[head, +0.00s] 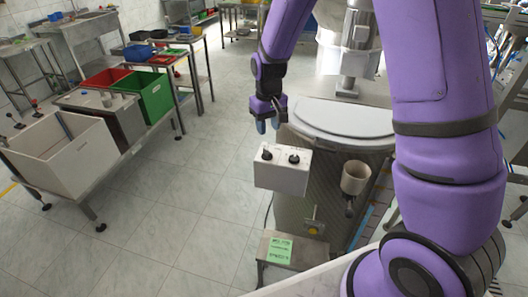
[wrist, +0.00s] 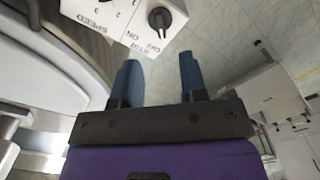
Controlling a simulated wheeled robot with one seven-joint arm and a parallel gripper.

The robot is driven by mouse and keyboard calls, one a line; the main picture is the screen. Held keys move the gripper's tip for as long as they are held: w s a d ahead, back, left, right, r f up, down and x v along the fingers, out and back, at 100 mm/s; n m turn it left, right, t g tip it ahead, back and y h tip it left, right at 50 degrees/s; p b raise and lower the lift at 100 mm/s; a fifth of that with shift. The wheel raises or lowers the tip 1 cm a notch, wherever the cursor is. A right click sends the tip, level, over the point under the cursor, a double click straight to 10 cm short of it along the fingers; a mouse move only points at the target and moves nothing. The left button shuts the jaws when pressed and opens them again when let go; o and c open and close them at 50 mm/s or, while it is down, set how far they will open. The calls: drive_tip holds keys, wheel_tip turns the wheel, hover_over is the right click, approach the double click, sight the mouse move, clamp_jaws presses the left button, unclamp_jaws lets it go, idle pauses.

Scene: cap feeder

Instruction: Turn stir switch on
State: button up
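The white control box (head: 281,172) hangs on the front of the machine, with two black knobs on its top. In the wrist view the box (wrist: 108,14) is upside down at the top edge. The stir knob (wrist: 160,19) is black and round with a pale mark, beside STIR, ON and OFF lettering; its exact setting is hard to read. It appears as the left knob (head: 267,154) in the head view. The speed dial is mostly cut off. My gripper (head: 268,125) hangs above and behind the box; its blue fingers (wrist: 160,75) are apart, with nothing between them.
The large round vessel with a pale lid (head: 345,118) stands right of my gripper. A beige cup (head: 355,178) is mounted right of the box. A white bin (head: 62,152), a red bin and a green bin (head: 150,97) stand left. The floor between is clear.

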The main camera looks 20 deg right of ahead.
sight(268, 152)
wheel_tip(268, 152, down, 10)
drive_tip(key=shift+r, duration=0.1)
idle(0.4)
clamp_jaws()
